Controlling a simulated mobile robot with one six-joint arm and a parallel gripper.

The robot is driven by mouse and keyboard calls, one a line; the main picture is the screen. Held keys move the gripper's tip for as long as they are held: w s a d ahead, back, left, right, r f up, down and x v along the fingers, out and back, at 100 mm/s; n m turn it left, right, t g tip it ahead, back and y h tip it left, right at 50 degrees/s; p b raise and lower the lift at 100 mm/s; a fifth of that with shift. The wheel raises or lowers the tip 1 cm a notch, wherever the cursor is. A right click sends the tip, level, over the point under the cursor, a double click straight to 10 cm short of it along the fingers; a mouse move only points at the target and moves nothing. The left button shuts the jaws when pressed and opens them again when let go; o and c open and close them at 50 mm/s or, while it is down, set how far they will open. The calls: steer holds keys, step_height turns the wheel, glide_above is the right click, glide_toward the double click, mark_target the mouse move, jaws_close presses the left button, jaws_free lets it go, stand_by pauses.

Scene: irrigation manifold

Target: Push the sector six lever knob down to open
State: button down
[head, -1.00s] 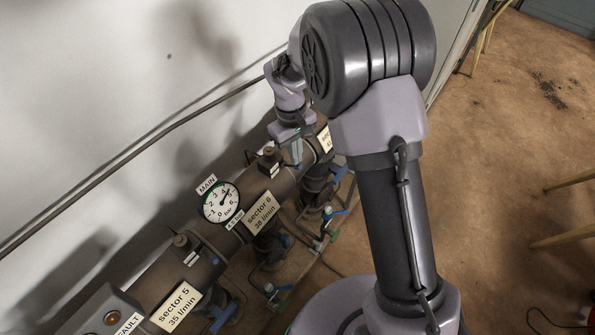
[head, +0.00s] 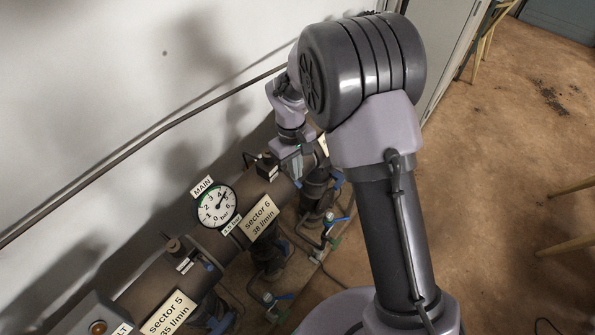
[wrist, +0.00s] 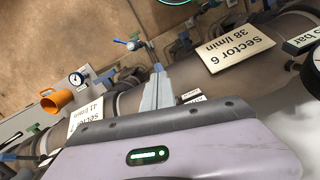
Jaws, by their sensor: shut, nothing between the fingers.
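The sector 6 plate (head: 258,218) hangs on the brown pipe in the head view, and it shows upside down in the wrist view (wrist: 238,50). A small dark lever housing (head: 268,166) with a pale label sits on top of the pipe above that plate. I cannot make out the lever knob itself. My gripper (head: 298,172) is just right of the housing, close over the pipe. In the wrist view my gripper (wrist: 158,72) has its narrow grey fingers together, with nothing between them. Small white labels (wrist: 189,97) lie right beside the fingers. Contact cannot be told.
The main gauge (head: 217,206) and the sector 5 plate (head: 169,313) are to the left along the pipe. Blue-handled valves (head: 336,220) hang below it. An orange cup-like part (wrist: 57,101) and a small gauge (wrist: 76,79) are left in the wrist view. The brown floor (head: 500,130) at right is largely open.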

steer(key=shift+w+a+r+p, duration=0.15)
steer(key=shift+r+p, duration=0.15)
steer(key=shift+w+a+r+p, duration=0.2)
steer(key=shift+w+a+p, duration=0.2)
steer(key=shift+w, duration=0.15)
steer(key=shift+w+a+r+p, duration=0.2)
steer(key=shift+w+a+p, duration=0.2)
steer(key=shift+w, duration=0.15)
steer(key=shift+s, duration=0.1)
step_height(320, 180, up, 17)
steer(key=w+a+p, duration=0.1)
steer(key=p, duration=0.3)
steer(key=shift+w+r, duration=0.15)
steer(key=shift+w, duration=0.05)
